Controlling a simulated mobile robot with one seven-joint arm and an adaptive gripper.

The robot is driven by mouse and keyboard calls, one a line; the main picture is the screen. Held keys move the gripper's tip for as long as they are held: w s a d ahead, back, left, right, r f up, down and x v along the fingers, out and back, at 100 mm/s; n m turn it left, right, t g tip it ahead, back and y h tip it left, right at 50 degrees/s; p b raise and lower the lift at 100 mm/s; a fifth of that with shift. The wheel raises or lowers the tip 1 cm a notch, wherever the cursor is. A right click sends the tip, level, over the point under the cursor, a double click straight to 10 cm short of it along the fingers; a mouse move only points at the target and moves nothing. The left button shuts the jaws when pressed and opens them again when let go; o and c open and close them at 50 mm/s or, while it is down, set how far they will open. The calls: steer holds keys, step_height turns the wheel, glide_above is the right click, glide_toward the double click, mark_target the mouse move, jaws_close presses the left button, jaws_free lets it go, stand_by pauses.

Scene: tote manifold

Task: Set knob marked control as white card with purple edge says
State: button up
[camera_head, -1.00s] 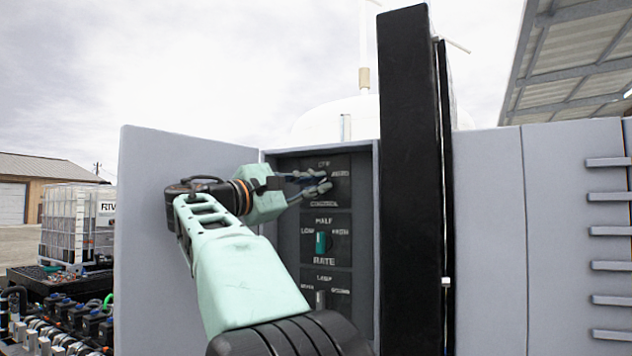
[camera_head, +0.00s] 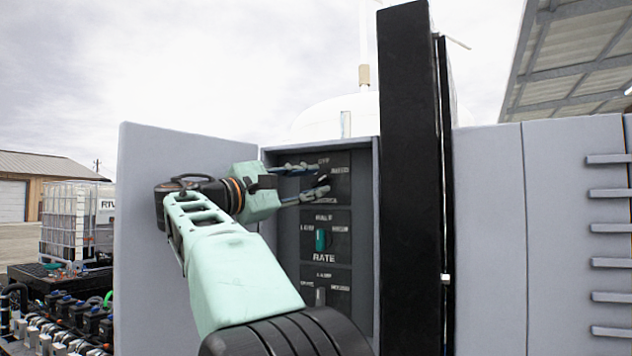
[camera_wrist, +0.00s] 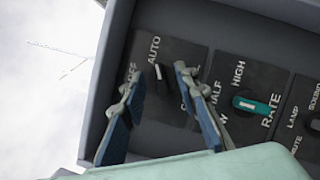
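The knob marked control (camera_wrist: 163,82) is dark with a white mark, on the top dark plate (camera_wrist: 142,45) inside the grey box. In the wrist view its white mark lies on the side toward the word AUTO. The word OFF is partly behind a finger, and the CONTROL lettering is mostly hidden. My gripper (camera_wrist: 155,88) is open, with its two fingers apart on either side of the knob in that view. In the head view my gripper (camera_head: 322,180) is in front of the top plate and largely covers the knob. No white card with a purple edge shows.
Below is the teal RATE knob (camera_head: 321,240), also in the wrist view (camera_wrist: 250,105). Lower still is a grey lamp knob (camera_head: 320,297). An open grey door (camera_head: 150,220) stands left of the box, and a tall black panel (camera_head: 410,170) stands right.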

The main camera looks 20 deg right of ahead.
steer(key=v, duration=1)
steer(key=shift+a, duration=0.35)
steer(key=shift+s+f, duration=0.1)
steer(key=shift+s, duration=0.05)
